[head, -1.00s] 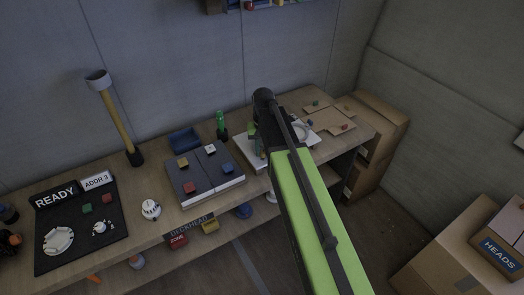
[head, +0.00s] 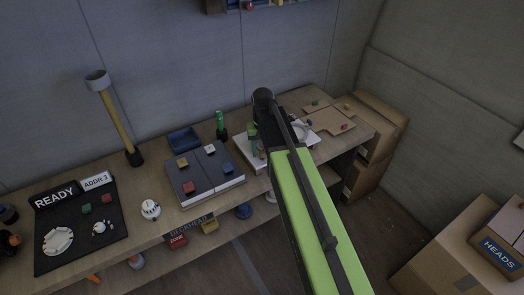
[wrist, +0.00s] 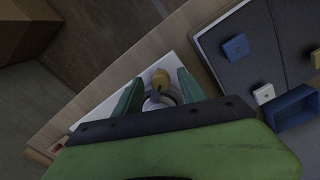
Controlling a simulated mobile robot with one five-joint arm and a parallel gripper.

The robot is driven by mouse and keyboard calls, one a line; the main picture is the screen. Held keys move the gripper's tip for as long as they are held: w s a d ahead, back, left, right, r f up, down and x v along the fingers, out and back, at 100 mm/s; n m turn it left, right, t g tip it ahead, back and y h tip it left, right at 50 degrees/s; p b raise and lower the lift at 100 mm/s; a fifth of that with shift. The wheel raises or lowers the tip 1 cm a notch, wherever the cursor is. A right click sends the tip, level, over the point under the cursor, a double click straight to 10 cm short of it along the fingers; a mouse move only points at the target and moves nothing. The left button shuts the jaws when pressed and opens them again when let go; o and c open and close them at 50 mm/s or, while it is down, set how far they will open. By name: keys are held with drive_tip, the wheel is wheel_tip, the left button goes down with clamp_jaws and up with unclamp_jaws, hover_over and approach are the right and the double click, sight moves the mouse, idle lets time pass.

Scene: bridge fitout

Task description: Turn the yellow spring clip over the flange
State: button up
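My gripper (wrist: 159,82) is open, with one green finger on each side of the clip. I see a gap beside the clip; contact cannot be told. In the head view my arm hides the clip and most of the flange area. Part of the white plate (head: 256,164) shows left of the arm.
A dark panel (head: 205,181) with coloured blocks lies left of the plate, near a blue tray (head: 185,140) and a green cylinder (head: 220,124). A brown board (head: 329,121) lies to the right. Cardboard boxes (head: 445,240) stand on the floor at right.

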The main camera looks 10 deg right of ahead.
wheel_tip(320, 180, up, 18)
drive_tip(key=p, duration=1.7)
drive_tip(key=shift+f, duration=0.25)
drive_tip(key=b, duration=1.1)
approach(263, 152)
drive_tip(key=s+f, duration=0.3)
drive_tip(key=s, duration=0.2)
drive_tip(key=s+f+n+b, duration=0.1)
drive_tip(key=s+f+b, duration=0.2)
drive_tip(key=s, duration=0.6)
drive_tip(key=shift+a+f+b, duration=0.25)
drive_tip(key=shift+a+b, duration=0.05)
